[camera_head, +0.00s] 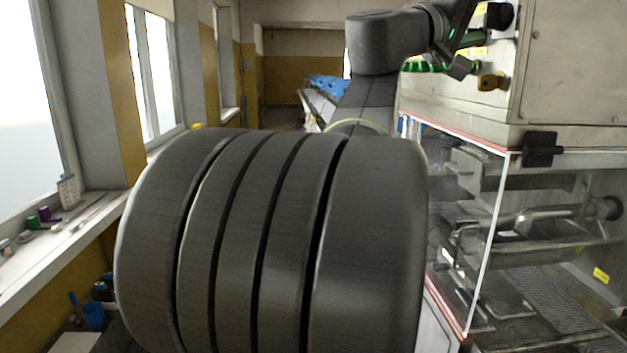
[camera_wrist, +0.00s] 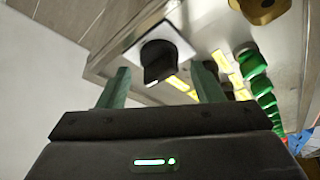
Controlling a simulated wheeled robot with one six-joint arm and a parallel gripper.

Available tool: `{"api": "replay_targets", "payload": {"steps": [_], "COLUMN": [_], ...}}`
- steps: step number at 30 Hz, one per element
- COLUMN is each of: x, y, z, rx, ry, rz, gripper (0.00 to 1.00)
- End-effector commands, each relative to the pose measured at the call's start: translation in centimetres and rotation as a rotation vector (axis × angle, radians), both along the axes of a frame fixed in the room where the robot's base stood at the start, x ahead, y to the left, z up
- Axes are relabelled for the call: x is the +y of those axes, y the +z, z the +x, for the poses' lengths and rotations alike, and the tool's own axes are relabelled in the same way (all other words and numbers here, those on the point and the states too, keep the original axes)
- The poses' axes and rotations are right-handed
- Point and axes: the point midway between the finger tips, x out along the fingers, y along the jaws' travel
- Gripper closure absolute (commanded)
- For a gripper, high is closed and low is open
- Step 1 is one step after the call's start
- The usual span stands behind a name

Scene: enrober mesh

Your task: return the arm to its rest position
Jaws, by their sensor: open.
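My arm (camera_head: 385,45) reaches forward over the machine side, with its large dark links filling the middle of the head view. My gripper (camera_head: 468,42) is at the upper right, close to the machine's control panel. In the wrist view my gripper (camera_wrist: 160,70) has its two green fingers wide apart, with nothing held. A black rotary knob (camera_wrist: 157,60) on a pale square plate appears between the fingertips. The knob also shows in the head view (camera_head: 500,15). Whether the fingers touch it I cannot tell.
The panel carries a brass-coloured knob (camera_head: 491,82) and several green buttons (camera_wrist: 252,64). Below is a clear-walled machine enclosure (camera_head: 478,240) with a black latch (camera_head: 540,149). A window sill (camera_head: 65,240) with small items runs along the left. Blue material (camera_head: 327,86) lies farther back.

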Motion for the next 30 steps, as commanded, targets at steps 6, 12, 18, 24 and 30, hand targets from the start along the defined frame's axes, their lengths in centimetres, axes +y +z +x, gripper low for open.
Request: {"api": "replay_targets", "payload": {"steps": [6,12,18,24,30], "x": [-0.02,0.0,-0.01,0.02,0.04], "y": [-0.27,-0.22,-0.23,-0.19,-0.22], "z": [0.14,0.2,0.31,0.3,0.33], "rx": [-0.143,-0.274,-0.395,-0.473,-0.501], "ry": [0.0,0.0,0.0,0.0,0.001], "rz": [0.011,0.022,0.031,0.038,0.039], "gripper": [0.4,0.4,0.4,0.4,0.4]}}
